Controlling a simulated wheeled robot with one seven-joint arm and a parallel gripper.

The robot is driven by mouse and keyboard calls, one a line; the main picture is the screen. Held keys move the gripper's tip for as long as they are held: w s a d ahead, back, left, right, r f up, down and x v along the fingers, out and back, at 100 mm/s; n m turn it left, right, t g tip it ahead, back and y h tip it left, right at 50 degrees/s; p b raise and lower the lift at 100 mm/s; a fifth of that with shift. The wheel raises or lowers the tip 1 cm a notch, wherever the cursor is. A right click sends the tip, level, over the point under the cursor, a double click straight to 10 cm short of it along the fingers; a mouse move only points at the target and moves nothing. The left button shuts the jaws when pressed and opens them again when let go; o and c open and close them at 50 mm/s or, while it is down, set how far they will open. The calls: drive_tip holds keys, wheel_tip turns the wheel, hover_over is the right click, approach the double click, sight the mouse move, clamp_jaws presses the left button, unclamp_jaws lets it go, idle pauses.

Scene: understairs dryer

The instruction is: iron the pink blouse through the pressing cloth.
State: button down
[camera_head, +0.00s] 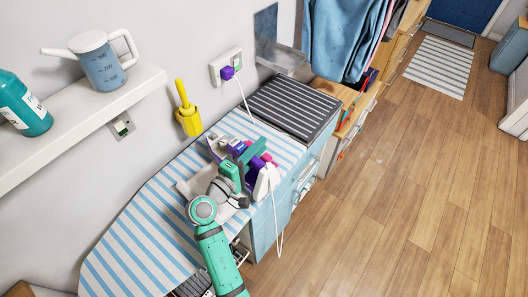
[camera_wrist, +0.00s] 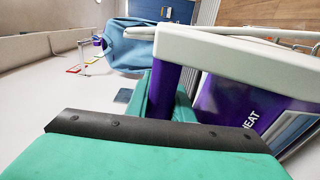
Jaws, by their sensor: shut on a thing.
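My gripper (camera_head: 246,165) is shut on the iron (camera_head: 263,182) over the right part of the striped ironing board (camera_head: 150,218). In the wrist view the iron (camera_wrist: 235,100) is close up, with a pale frame and a purple body lettered "HEAT". A pale cloth (camera_head: 190,187), perhaps the pressing cloth, shows on the board left of my gripper. Small pink patches (camera_head: 269,158) show beside the gripper; I cannot tell whether they are the blouse. My arm and the iron hide much of this area. I cannot tell whether the iron touches the cloth.
The iron's white cord (camera_head: 282,215) hangs in a loop at the board's right side; a purple plug (camera_head: 227,73) sits in the wall socket. A yellow holder (camera_head: 188,120) hangs on the wall. A jug (camera_head: 101,67) and teal bottle (camera_head: 23,108) stand on the shelf. The wooden floor (camera_head: 400,190) is clear.

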drive_tip(key=shift+w+a, duration=0.35)
drive_tip(key=shift+a, duration=0.1)
drive_tip(key=shift+w+a, duration=0.1)
drive_tip(key=shift+w+a+r, duration=0.1)
drive_tip(key=shift+w+a, duration=0.1)
drive_tip(key=shift+s+d, duration=0.1)
drive_tip(key=shift+s+d+f, duration=0.2)
drive_tip(key=shift+s+d, duration=1.4)
drive_tip(key=shift+d, duration=0.3)
drive_tip(key=shift+s+d, duration=0.1)
